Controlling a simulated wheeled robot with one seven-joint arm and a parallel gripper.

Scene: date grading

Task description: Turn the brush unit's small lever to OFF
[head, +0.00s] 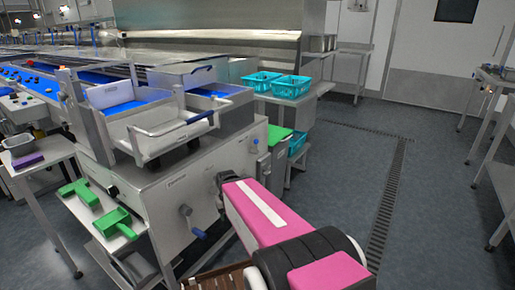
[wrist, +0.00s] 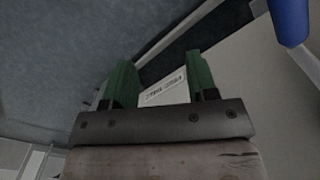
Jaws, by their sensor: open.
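My gripper (wrist: 160,68) shows two green fingers spread apart with nothing between them. A white label (wrist: 164,91) with small dark print lies beyond the fingers on a pale panel; I cannot read it surely. A blue handle (wrist: 290,22) is at the upper right of the wrist view, apart from the fingers. In the head view, my pink arm reaches to the front of the steel machine (head: 170,205), and the fingers cannot be made out there. A blue-handled crank (head: 197,234) hangs on that front, left of my arm. I cannot pick out the small lever or its setting.
A white tray (head: 160,128) rests on top of the machine. Teal baskets (head: 291,87) stand on a table behind. The floor (head: 345,185) at the right is open, with a drain grate.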

